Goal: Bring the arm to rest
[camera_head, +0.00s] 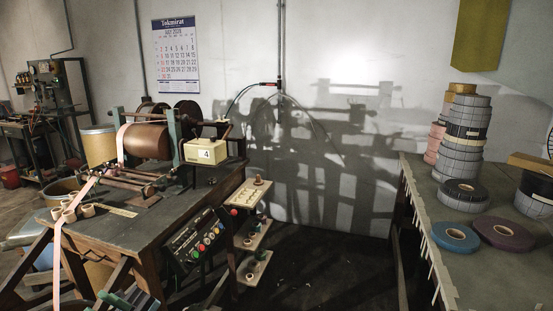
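Neither of my grippers can be made out in the head view. The winding machine stands on a dark wooden bench (130,228) at the left. Its large brown roll (146,142) lies across the frame. A pinkish tape strip (78,193) runs from the machine down over the bench's front left edge. Small tan cores (70,212) lie at the bench's left front. A control panel (194,238) with coloured buttons is on the bench's front.
A green-grey table (440,240) at the right bears a stack of tape rolls (464,140), a blue roll (455,236) and a purple roll (503,233). Tiered small shelves (251,236) stand beside the bench. Dark open floor (325,270) lies between bench and table.

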